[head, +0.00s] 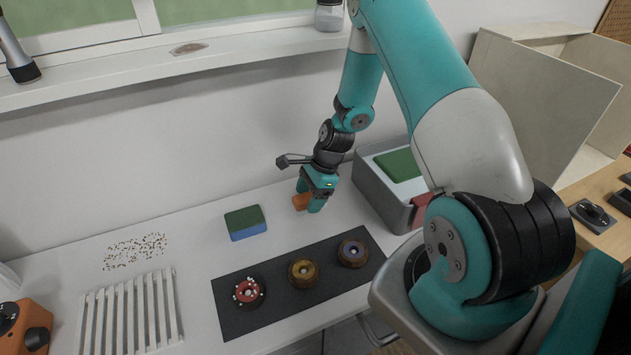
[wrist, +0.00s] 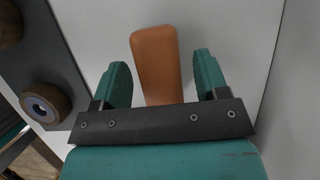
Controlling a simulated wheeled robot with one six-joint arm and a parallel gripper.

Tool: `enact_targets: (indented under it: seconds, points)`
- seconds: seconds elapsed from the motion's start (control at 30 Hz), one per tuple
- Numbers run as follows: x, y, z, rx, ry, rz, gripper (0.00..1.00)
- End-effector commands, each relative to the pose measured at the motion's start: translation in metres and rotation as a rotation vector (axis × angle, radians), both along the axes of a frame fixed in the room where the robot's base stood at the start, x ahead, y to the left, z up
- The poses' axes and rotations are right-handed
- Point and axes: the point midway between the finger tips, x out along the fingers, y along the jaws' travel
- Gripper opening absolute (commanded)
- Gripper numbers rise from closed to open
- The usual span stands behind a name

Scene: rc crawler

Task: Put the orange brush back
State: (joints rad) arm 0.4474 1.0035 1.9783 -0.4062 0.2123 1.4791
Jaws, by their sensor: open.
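The orange brush (head: 301,201) is at my gripper (head: 311,201), near the back of the white table. In the wrist view, its plain orange body (wrist: 155,60) lies between the two teal fingers of my gripper (wrist: 160,80). The fingers are open, with a gap on each side of the orange body. The near end of the brush is hidden behind the gripper's dark bar, and no bristles show. I cannot tell whether the brush rests on the table.
A dark mat (head: 234,318) with three round wheel-like pieces lies in front of my gripper. A green and blue sponge (head: 246,222) is to its left, a grey box (head: 377,193) to its right. A white slatted rack (head: 131,314) and scattered crumbs (head: 135,250) lie farther left.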

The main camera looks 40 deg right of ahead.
Motion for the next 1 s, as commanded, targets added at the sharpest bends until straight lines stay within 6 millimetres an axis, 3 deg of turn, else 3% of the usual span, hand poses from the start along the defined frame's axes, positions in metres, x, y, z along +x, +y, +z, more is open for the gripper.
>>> enact_targets:
  seconds: [0.4,0.67,0.77,0.87,1.0]
  points:
    - [-0.009,-0.033,0.077,-0.003,-0.004,-0.002,0.68]
    - [-0.012,-0.038,0.107,-0.004,-0.011,0.027,0.68]
    - [-0.012,-0.012,0.131,-0.025,-0.064,0.181,0.68]
    - [-0.021,0.040,0.171,-0.061,-0.173,0.498,0.68]
    - [-0.067,0.128,0.231,-0.109,-0.382,1.100,0.68]
